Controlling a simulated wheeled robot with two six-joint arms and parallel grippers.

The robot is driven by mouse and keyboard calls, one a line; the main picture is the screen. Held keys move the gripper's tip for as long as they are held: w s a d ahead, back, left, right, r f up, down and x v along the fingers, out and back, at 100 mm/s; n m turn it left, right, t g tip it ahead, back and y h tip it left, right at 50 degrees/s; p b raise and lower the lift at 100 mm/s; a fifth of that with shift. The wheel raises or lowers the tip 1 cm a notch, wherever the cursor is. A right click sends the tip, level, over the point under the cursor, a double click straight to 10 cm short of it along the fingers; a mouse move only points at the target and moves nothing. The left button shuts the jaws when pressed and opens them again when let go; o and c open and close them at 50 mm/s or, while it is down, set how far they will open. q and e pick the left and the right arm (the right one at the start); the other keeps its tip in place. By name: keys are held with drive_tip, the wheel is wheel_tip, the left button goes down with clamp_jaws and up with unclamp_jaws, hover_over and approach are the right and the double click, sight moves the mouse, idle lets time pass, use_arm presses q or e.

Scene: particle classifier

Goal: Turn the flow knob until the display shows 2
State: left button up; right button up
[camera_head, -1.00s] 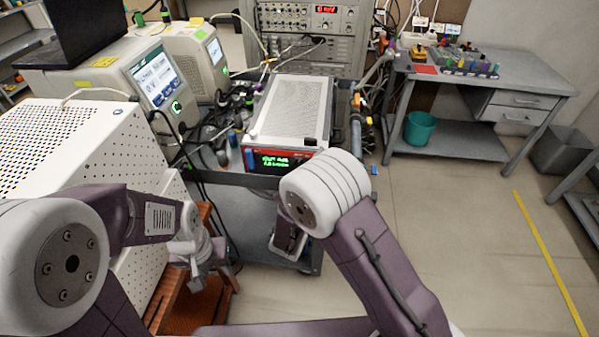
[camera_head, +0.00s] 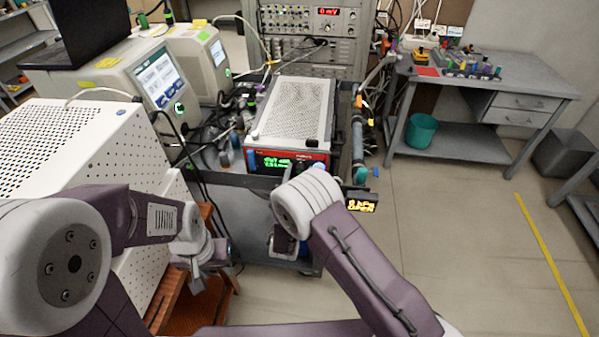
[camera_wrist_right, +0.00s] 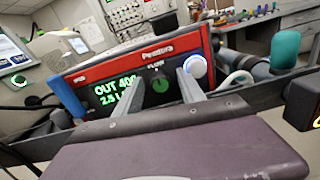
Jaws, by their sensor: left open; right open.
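The instrument (camera_head: 293,108) is a box with a perforated grey top and red front. Its green display (camera_wrist_right: 116,94) reads OUT 400 on top, with a lower line starting 2.5 in the right wrist view. A dark green round knob (camera_wrist_right: 160,86) sits under a label that looks like FLOW. A white knob with a blue ring (camera_wrist_right: 196,65) is to its right. My right gripper (camera_wrist_right: 157,78) is open, its two fingers either side of the green knob; contact cannot be told. My left gripper (camera_head: 197,277) is open and empty, low beside the white perforated case.
The instrument stands on a grey cart (camera_head: 245,195) crowded with cables. A white perforated case (camera_head: 125,150) is at left. A black box with orange characters (camera_head: 361,205) shows right of my right arm. A workbench (camera_head: 480,85) stands at right; the floor before it is clear.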

clamp_jaws()
drive_tip(key=shift+n, duration=0.8)
unclamp_jaws()
drive_tip(key=s+a, duration=0.1)
drive_tip(key=s, duration=0.7)
drive_tip(key=shift+s+a, duration=0.4)
